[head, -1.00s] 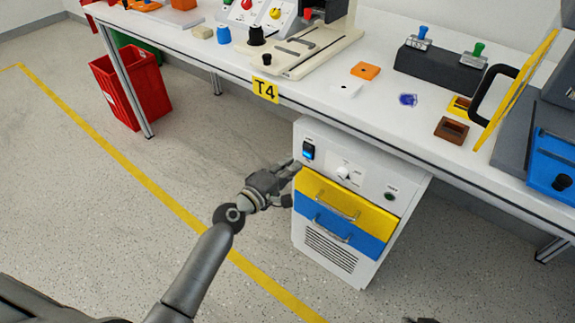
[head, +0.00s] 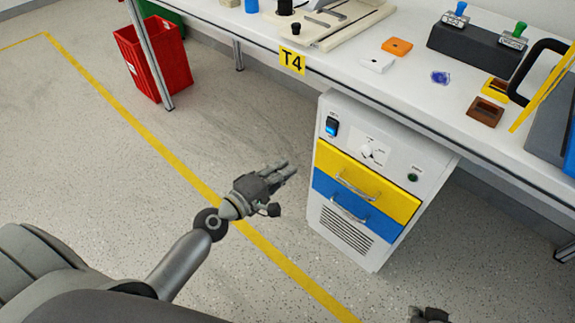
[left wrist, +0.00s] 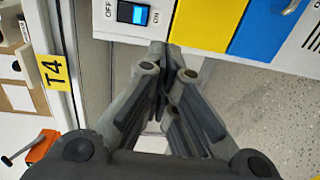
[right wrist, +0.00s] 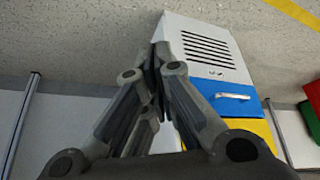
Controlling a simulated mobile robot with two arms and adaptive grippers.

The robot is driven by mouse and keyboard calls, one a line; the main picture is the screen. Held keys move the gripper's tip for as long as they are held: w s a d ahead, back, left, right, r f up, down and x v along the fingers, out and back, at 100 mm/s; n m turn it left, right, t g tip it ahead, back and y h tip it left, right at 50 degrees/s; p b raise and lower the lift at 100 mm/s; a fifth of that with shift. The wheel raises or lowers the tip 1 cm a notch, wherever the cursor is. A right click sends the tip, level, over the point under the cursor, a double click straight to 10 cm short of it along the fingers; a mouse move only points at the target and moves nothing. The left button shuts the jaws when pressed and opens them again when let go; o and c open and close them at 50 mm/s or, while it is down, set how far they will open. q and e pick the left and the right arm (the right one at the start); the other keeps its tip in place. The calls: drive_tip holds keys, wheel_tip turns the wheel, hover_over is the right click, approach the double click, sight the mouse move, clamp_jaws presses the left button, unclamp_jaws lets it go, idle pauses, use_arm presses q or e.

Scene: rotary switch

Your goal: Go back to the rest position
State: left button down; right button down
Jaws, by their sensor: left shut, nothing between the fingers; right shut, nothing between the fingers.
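My left gripper (head: 283,172) is shut and empty in the head view, over the floor just left of the cabinet and apart from it. Its closed fingers (left wrist: 166,50) also show in the left wrist view, below the blue-lit rocker switch. My right gripper (head: 430,314) only peeks in at the bottom edge of the head view; in the right wrist view (right wrist: 155,50) its fingers are shut with nothing between them. The white cabinet (head: 330,222) has a lit rocker switch (head: 331,127), a white rotary knob (head: 367,152), and yellow (head: 375,195) and blue (head: 345,207) drawers, both closed.
A white workbench (head: 345,83) labelled T4 stands above and behind the cabinet, with stamps (head: 513,36) and small blocks on it. A red bin (head: 155,58) stands at the back left. The floor to the left, crossed by a yellow line (head: 120,125), is clear.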

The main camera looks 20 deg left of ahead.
idle(0.4)
